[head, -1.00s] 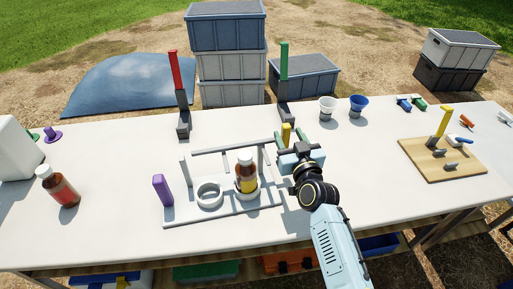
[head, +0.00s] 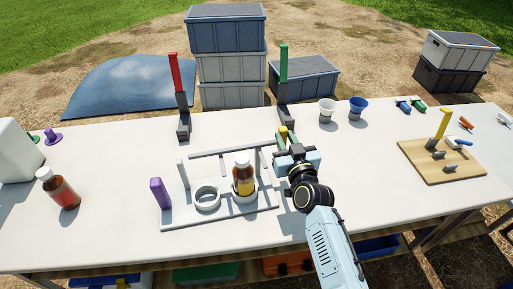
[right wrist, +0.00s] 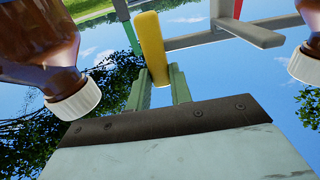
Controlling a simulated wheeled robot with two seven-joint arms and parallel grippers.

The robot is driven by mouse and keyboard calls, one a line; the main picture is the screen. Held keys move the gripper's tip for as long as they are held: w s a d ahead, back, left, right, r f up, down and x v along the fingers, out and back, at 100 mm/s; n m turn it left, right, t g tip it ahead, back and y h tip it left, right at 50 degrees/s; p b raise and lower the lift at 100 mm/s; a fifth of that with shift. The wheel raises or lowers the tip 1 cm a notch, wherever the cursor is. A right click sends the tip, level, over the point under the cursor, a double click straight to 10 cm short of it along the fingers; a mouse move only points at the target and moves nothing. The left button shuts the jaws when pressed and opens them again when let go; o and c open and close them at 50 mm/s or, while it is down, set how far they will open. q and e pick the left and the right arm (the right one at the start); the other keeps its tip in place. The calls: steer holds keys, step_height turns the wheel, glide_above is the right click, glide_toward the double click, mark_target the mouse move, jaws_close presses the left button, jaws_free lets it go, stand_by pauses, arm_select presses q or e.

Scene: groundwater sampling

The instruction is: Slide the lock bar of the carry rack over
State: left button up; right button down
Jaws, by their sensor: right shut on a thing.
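The grey carry rack (head: 180,222) stands on the table, with one empty ring (head: 207,198) and one ring holding an amber bottle (head: 243,176). Its grey lock bar (head: 222,151) runs along the back; its left end appears close to the left post (head: 183,174). Whether it touches is unclear. My right gripper (head: 285,139) is shut on the bar's yellow handle (head: 283,130) at the right end. In the right wrist view the yellow handle (right wrist: 149,50) stands between the green fingers (right wrist: 158,86), and the grey bar (right wrist: 225,36) stretches right. My left gripper is out of view.
A purple block (head: 160,193) stands at the rack's left end. Another amber bottle (head: 62,188) stands further left. Red (head: 178,85) and green (head: 284,75) levers rise behind the rack. A wooden board (head: 430,170) lies at right. The table between rack and board is mostly clear.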

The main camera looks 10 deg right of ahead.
mark_target(256, 145)
steer(key=shift+s+a+p, duration=0.2)
steer(key=shift+a+p, duration=0.1)
steer(key=shift+a, duration=0.95)
steer(key=a+p, duration=0.1)
steer(key=a, duration=0.2)
steer(key=shift+s, duration=0.2)
steer(key=shift+s+a, duration=0.2)
steer(key=shift+a, duration=1.25)
steer(key=c, duration=1.2)
jaws_free()
steer(key=shift+o, duration=0.2)
